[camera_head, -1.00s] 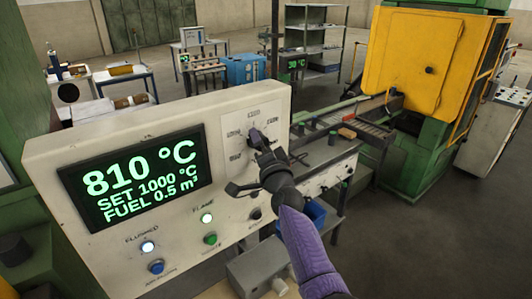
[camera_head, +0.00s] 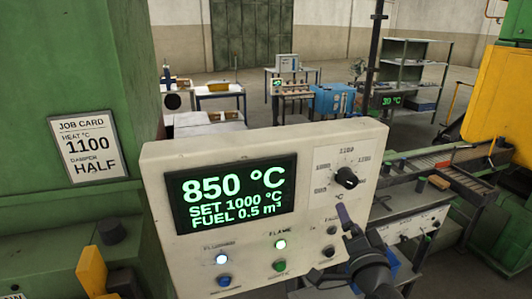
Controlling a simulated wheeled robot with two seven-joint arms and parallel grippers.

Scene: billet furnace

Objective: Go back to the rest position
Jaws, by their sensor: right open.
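My right gripper (camera_head: 340,236) is in front of the lower right part of the white control panel (camera_head: 155,180). It is open and empty, below the black dial knob (camera_head: 346,178) and apart from it. Its dark wrist comes in from the bottom right. The dial has temperature marks around it, and the knob is now uncovered. The panel's display (camera_head: 232,194) reads 850 °C, SET 1000 °C, FUEL 0.5 m³. My left gripper does not show.
A job card (camera_head: 88,147) on the green housing (camera_head: 70,50) reads HEAT 1100, DAMPER HALF. A yellow part (camera_head: 92,272) stands at lower left. Lit lamps and buttons line the panel's lower edge. A roller table and yellow machine (camera_head: 500,95) are at right.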

